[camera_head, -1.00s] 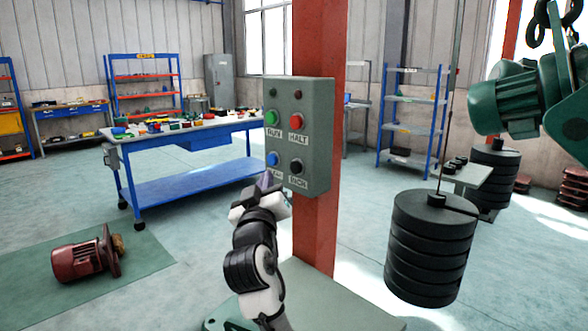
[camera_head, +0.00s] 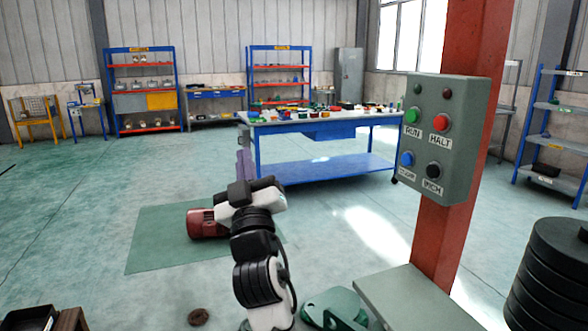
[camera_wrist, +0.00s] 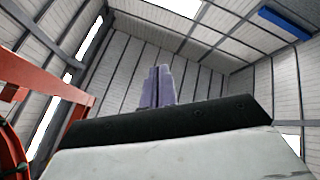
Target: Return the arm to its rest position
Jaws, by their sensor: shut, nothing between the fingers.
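My gripper (camera_head: 243,158) points upward in the head view, left of the control box and in front of the blue workbench. Its purple fingers are together and hold nothing. The wrist view also shows the fingers (camera_wrist: 157,86) closed side by side against the wall and roof. The grey control box (camera_head: 440,137), with green, red, blue and black buttons, is on a red column (camera_head: 466,180) to the right. A clear gap shows between my gripper and the box in the picture.
A blue workbench (camera_head: 326,167) with small parts stands behind. A red motor (camera_head: 203,224) lies on a green mat (camera_head: 150,240), partly hidden by my arm. Black stacked weights (camera_head: 550,270) stand at right. A dark ring (camera_head: 198,317) lies on the floor. Open floor spreads left.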

